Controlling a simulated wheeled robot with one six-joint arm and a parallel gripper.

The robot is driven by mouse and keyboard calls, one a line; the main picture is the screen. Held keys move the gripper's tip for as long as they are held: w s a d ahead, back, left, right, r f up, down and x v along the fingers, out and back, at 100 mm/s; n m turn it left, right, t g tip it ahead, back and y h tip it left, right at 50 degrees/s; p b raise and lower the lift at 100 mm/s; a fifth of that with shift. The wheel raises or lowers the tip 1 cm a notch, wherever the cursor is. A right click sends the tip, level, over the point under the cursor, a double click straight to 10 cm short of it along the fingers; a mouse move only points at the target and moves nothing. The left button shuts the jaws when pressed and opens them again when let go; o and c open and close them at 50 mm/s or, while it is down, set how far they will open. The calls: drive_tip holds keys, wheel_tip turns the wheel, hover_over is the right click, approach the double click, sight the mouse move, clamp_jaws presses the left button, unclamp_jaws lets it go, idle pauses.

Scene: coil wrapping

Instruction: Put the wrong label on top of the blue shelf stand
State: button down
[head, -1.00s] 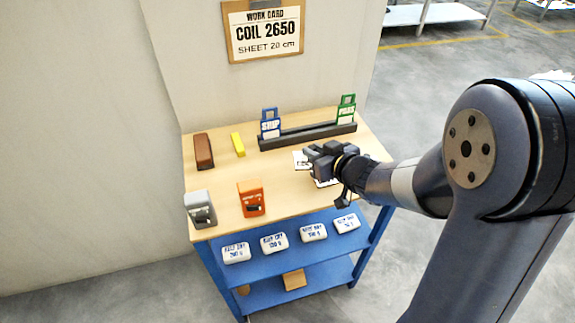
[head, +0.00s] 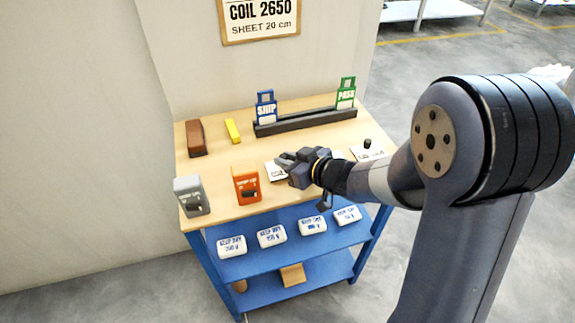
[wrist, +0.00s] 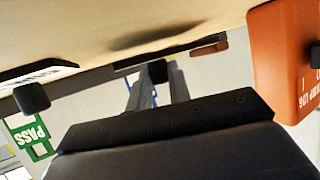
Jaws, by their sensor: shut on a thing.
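My gripper (head: 287,164) is shut on a white label (head: 275,173) in the head view, above the front middle of the wooden table. The visible lettering reads "COI"; the rest is hidden behind my gripper. In the wrist view, a dark knob sits between the fingers (wrist: 156,80). A second white label (head: 372,156) with a black knob lies at the table's right; its print is too small to read. It also shows at the left of the wrist view (wrist: 30,74). The blue shelf stand (head: 290,254) has two blue shelves below the wooden top (head: 215,160).
Orange (head: 246,185) and grey (head: 191,196) boxes stand left of my gripper. A black rack (head: 305,122) behind holds blue SHIP (head: 266,107) and green PASS (head: 346,93) tags. Brown (head: 196,138) and yellow (head: 233,131) blocks lie back left. White packs (head: 272,236) fill the upper shelf.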

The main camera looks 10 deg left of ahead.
drive_tip(key=shift+f, duration=0.6)
drive_tip(key=c, duration=1.3)
unclamp_jaws()
drive_tip(key=shift+f, duration=0.1)
drive_tip(key=shift+d+r, duration=0.2)
drive_tip(key=shift+r, duration=0.05)
drive_tip(key=p+v, duration=0.1)
drive_tip(key=v, duration=1)
drive_tip(key=shift+s+d+p, duration=0.2)
drive_tip(key=shift+d+p, duration=0.05)
drive_tip(key=shift+p, duration=0.15)
